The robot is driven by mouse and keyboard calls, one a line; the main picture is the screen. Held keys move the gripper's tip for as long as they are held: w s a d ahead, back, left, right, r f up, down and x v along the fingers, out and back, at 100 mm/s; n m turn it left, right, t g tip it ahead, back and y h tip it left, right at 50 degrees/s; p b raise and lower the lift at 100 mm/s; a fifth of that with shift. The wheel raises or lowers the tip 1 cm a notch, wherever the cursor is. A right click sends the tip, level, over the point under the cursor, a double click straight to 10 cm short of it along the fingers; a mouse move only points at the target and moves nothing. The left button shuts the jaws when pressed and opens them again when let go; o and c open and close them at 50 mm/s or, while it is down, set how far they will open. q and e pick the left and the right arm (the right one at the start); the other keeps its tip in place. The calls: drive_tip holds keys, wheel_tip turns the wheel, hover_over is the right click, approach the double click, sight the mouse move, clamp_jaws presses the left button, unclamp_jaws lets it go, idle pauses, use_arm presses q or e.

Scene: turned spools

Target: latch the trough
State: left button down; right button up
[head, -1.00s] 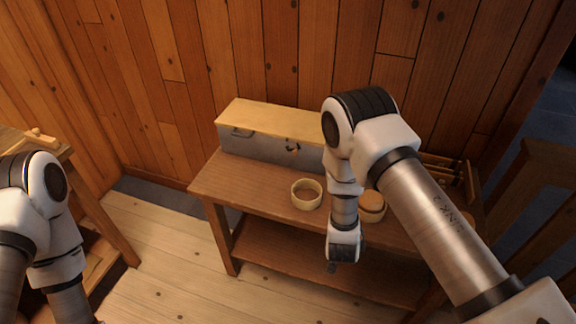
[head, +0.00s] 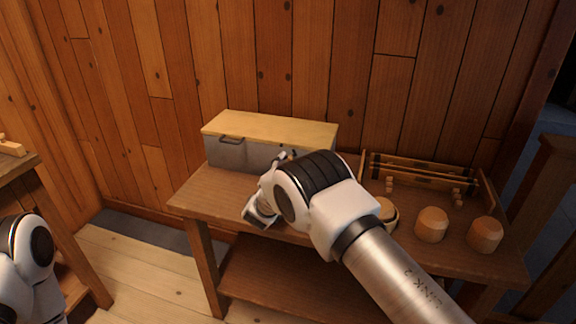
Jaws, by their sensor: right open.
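The trough (head: 228,155) is a long grey box with a pale wooden lid (head: 268,129), standing at the back of the wooden table against the wall. The lid lies flat and looks down. A dark handle (head: 231,140) is on the left of its front face. My right gripper (head: 282,158) is open, close to the right part of the trough's front, partly hidden by my own wrist. The latch area is there too, and I cannot tell the latch's position or whether the gripper touches it. Of my left arm only a joint shows at the lower left; its gripper is out of view.
On the table's right stand turned wooden pieces (head: 431,224), one partly behind my right arm. Behind them is a low wooden rack (head: 420,170) with small knobs. The table top (head: 200,190) is clear at the left. Another wooden table (head: 20,170) is at the far left.

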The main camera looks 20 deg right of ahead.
drive_tip(key=shift+w+d, duration=0.4)
drive_tip(key=shift+w, duration=0.15)
clamp_jaws()
drive_tip(key=shift+r+n, duration=0.15)
drive_tip(key=shift+n, duration=0.15)
drive_tip(key=n, duration=0.2)
drive_tip(key=r+n, duration=0.1)
drive_tip(key=n, duration=0.2)
drive_tip(key=shift+w+a+r, duration=0.15)
drive_tip(key=shift+a+r, duration=0.05)
drive_tip(key=shift+w+a+r+n+p, duration=0.1)
drive_tip(key=shift+w+a+r+n, duration=0.1)
drive_tip(key=shift+n, duration=0.9)
drive_tip(key=shift+w+a+r+n+p, duration=0.1)
drive_tip(key=shift+a+r+n, duration=0.1)
drive_tip(key=shift+n, duration=0.9)
drive_tip(key=shift+w+a+r+n+p, duration=0.1)
drive_tip(key=shift+a+r+n, duration=0.1)
drive_tip(key=shift+n, duration=0.9)
unclamp_jaws()
